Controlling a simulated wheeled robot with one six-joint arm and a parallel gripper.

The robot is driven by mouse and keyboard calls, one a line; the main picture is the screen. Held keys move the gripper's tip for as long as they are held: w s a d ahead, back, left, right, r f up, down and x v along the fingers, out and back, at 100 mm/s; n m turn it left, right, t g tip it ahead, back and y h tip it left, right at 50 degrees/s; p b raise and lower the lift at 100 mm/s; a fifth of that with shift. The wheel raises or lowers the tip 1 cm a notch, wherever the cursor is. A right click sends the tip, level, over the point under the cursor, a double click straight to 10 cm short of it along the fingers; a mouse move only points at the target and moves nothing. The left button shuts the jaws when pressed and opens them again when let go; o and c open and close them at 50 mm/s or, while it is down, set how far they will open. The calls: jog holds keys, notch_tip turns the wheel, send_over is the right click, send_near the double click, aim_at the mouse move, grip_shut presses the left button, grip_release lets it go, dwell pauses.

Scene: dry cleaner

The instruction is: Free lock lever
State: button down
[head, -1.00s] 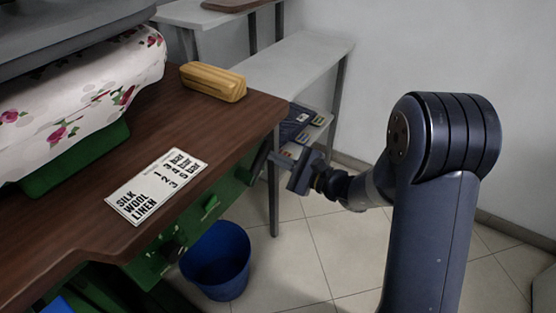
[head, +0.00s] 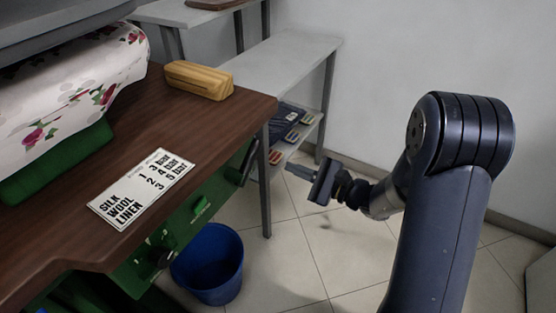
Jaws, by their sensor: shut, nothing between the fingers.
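A dark lever-like bar (head: 249,162) stands out at the far end of the green front panel, under the wooden top. A small green block or switch (head: 200,207) sits further along the same panel. I cannot tell for certain which of them is the lock lever. My gripper (head: 290,168) is shut and empty, with its fingers pointing left. In the picture it is right of the dark bar, with a gap between them. Any latch details on the panel are too small to make out.
A brown wooden tabletop (head: 150,125) carries a label card (head: 140,188), a wooden block (head: 198,80) and floral cloth (head: 75,85). A blue bucket (head: 208,265) stands on the floor below. A grey shelf unit (head: 285,60) is behind. The tiled floor between is clear.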

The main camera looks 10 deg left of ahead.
jog(key=shift+p+v, duration=0.3)
jog(key=shift+v, duration=1.9)
jog(key=shift+a, duration=0.15)
jog(key=w+a+r, duration=0.1)
jog(key=a+r, duration=0.2)
jog(key=a, duration=0.7)
jog(key=shift+w+a+r+p, duration=0.15)
jog(key=shift+w+a+p, duration=0.15)
jog(key=shift+a, duration=0.1)
